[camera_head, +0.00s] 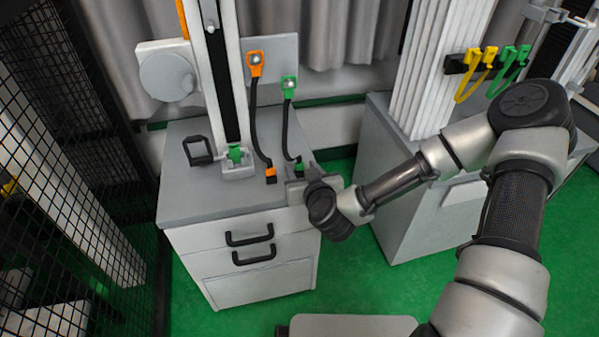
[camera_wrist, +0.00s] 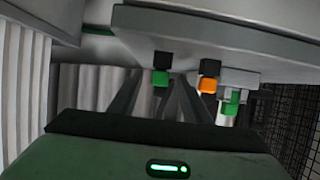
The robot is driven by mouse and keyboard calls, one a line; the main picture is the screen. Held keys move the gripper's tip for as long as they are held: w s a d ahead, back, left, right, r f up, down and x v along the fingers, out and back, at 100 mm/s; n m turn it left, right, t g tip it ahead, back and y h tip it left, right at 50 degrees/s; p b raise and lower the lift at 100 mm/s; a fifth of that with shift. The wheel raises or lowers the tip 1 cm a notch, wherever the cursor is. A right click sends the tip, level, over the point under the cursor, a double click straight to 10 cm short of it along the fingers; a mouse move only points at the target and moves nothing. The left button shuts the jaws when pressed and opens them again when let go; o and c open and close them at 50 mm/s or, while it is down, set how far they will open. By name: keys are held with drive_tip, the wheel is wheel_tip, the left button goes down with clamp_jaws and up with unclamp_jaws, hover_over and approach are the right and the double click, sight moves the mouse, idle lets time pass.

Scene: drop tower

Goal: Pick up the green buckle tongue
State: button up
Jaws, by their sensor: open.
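The green buckle tongue (camera_head: 299,166) is at the lower end of a black strap, low over the cabinet top near its right edge. In the wrist view the green tongue (camera_wrist: 161,79) shows with a black part against it, in the gap between my fingertips. My gripper (camera_head: 301,182) is open and level with the tongue; its fingers (camera_wrist: 158,90) lie either side of it in the picture. I cannot tell whether they touch it. In the head view my gripper partly hides the tongue's lower part.
An orange tongue (camera_head: 270,174) on its own strap stands close to the left; it also shows in the wrist view (camera_wrist: 207,85). Further left are a white block with a green part (camera_head: 236,153) and a black frame (camera_head: 198,151). The grey cabinet top (camera_head: 200,202) is clear in front.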

drive_tip(key=b+x, duration=0.1)
drive_tip(key=x, duration=0.5)
drive_tip(key=shift+w+a+f+b, duration=0.1)
drive_tip(key=shift+w+b, duration=0.25)
drive_tip(key=shift+w, duration=0.05)
drive_tip(key=c, duration=0.9)
